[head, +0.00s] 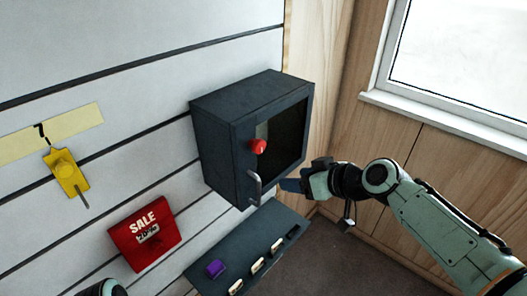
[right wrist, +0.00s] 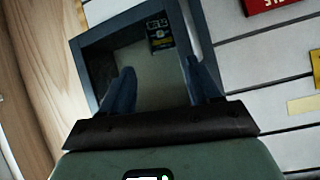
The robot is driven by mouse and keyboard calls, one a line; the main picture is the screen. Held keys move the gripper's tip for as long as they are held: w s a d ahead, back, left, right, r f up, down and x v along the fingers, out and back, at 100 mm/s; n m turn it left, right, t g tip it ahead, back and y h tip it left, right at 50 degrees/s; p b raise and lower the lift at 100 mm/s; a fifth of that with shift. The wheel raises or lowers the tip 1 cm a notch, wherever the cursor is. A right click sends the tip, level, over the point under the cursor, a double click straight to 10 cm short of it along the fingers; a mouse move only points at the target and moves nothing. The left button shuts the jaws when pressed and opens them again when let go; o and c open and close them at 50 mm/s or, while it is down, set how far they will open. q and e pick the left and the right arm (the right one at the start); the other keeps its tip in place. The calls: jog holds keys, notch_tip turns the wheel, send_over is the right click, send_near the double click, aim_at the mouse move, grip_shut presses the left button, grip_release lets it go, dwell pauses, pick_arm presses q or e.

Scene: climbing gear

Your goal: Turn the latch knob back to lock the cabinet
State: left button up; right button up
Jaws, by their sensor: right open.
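The dark grey cabinet (head: 225,143) hangs on the white slatted wall, and its glazed front looks closed. The red latch knob (head: 258,146) is on the left side of that front, above a grey bar handle (head: 256,188). I cannot tell which way the knob is turned. My right gripper (head: 286,185) is in front of the cabinet's lower right, to the right of the handle and apart from the knob. In the right wrist view its blue fingers (right wrist: 163,80) are spread and empty, with the cabinet frame (right wrist: 100,32) behind them. The knob cannot be made out there.
A dark shelf (head: 205,275) below the cabinet holds a purple block (head: 215,269) and several pale items. A red SALE sign (head: 145,234) and a yellow device (head: 66,172) are on the wall to the left. A window (head: 465,65) is at right.

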aim_at(261, 146)
jog(key=s+r+n+t+y, duration=0.1)
jog(key=s+r+n+y, duration=0.3)
jog(key=r, duration=0.8)
jog(key=shift+m+h, duration=0.7)
jog(key=shift+h, duration=0.2)
jog(key=p+x, duration=0.1)
jog(key=x, duration=1.1)
jog(key=shift+s+f, duration=0.15)
jog(key=shift+f, duration=0.05)
jog(key=c, duration=1)
